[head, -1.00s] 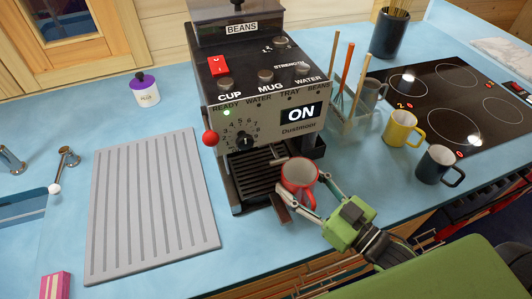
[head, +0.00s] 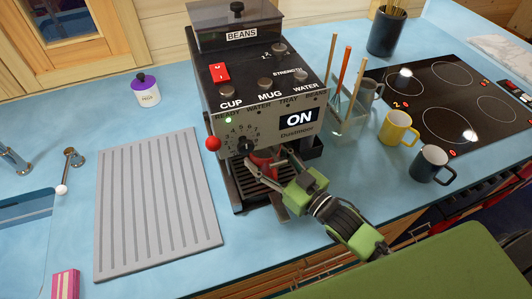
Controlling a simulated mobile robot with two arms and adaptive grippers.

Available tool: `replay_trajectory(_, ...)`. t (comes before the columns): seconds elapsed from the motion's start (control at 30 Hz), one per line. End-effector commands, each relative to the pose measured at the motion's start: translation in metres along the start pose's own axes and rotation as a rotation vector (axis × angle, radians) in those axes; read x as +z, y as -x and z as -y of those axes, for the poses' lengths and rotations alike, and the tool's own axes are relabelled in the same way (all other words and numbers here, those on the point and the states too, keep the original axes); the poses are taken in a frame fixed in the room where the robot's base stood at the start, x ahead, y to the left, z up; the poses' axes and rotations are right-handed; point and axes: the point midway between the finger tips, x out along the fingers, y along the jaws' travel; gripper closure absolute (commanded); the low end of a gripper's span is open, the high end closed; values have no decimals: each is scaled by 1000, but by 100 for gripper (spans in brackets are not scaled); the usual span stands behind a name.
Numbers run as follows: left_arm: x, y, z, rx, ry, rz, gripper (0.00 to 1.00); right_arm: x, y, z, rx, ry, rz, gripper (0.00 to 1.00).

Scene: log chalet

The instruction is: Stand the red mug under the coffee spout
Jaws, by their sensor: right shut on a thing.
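The red mug (head: 264,158) is at the front of the coffee machine (head: 262,92), above the drip tray (head: 244,189) and below the control panel. Its upper part is hidden by the machine's front, and my gripper covers part of it. I cannot tell whether its base touches the tray. My right gripper (head: 269,176) is shut on the red mug, reaching in from the lower right. The spout itself is hidden behind the panel. My left gripper is not in view.
A glass holder (head: 345,122) with stirrers stands right of the machine. A grey mug (head: 371,91), a yellow mug (head: 398,128) and a dark mug (head: 431,164) stand near the hob (head: 450,100). A ribbed grey board (head: 155,205) lies to the left.

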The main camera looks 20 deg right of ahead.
Motion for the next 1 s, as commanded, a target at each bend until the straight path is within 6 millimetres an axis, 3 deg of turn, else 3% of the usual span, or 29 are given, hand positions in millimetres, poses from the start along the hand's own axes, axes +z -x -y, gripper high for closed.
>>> replay_trajectory(0.7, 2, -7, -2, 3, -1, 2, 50, 12, 0, 0, 0, -1, -3, 76)
replay_trajectory(0.73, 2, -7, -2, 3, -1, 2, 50, 14, 0, 0, 0, -2, 1, 44)
replay_trajectory(0.8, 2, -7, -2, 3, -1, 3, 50, 15, 1, 0, 0, -2, 3, 29)
replay_trajectory(1.0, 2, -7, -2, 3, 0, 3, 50, 17, 1, 1, 0, -4, 7, 29)
